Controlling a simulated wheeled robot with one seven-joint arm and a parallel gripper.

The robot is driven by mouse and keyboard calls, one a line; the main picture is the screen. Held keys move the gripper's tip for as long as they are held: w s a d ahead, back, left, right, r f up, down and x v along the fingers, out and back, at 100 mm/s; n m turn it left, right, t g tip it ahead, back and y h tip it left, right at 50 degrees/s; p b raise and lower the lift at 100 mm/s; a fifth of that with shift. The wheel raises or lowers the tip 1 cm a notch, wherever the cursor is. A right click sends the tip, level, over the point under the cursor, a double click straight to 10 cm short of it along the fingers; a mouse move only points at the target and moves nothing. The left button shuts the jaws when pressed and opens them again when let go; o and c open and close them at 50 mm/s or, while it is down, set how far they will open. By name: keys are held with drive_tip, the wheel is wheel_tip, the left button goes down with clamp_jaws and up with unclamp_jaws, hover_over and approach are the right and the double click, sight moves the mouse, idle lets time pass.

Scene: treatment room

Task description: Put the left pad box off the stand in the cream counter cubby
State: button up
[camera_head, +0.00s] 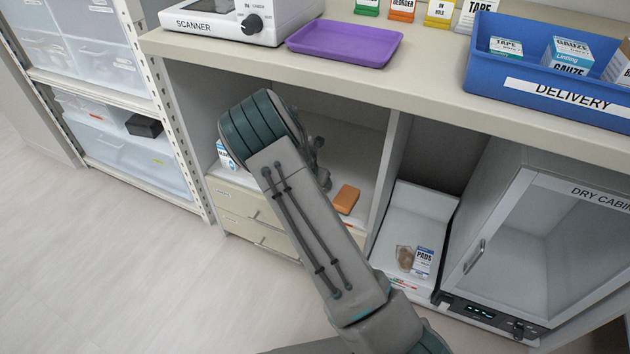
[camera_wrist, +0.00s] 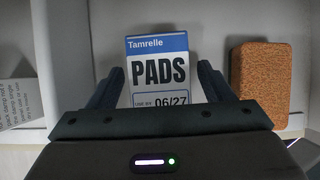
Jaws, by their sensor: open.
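A white and blue pad box (camera_wrist: 158,68) labelled PADS is between the fingers of my gripper (camera_wrist: 161,76) in the wrist view. The fingers are open, one on each side; I cannot tell whether either touches it. The pad box is inside the cream counter cubby (camera_head: 355,145), with an orange-brown block (camera_wrist: 259,84) to its right. In the head view my arm hides my gripper and this box. Another pad box (camera_head: 423,262) rests on the white stand (camera_head: 417,208) in the bay to the right, beside a small brownish item (camera_head: 405,257).
The orange block (camera_head: 346,199) also shows at the cubby's right. A white box (camera_wrist: 15,98) with printed text is at the left in the wrist view. Drawers (camera_head: 250,214) lie below, a dry cabinet (camera_head: 545,235) stands right. The purple tray (camera_head: 345,42) and blue delivery bin (camera_head: 550,92) are on the counter.

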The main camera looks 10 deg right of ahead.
drive_tip(key=p+v, duration=0.4)
drive_tip(key=v, duration=0.8)
drive_tip(key=s+d+r+m+g+y, duration=0.1)
drive_tip(key=s+r+m, duration=0.5)
drive_tip(key=s+m, duration=0.3)
drive_tip(key=s+d+r+m+g+y, duration=0.1)
drive_tip(key=s+r+m, duration=0.6)
drive_tip(key=s+m, duration=0.3)
drive_tip(key=s+d+r+m+g+y, duration=0.1)
drive_tip(key=s+r+m, duration=0.6)
drive_tip(key=s, duration=0.5)
drive_tip(key=m, duration=0.2)
drive_tip(key=shift+s+d+m+g+y, duration=0.3)
drive_tip(key=shift+s, duration=0.1)
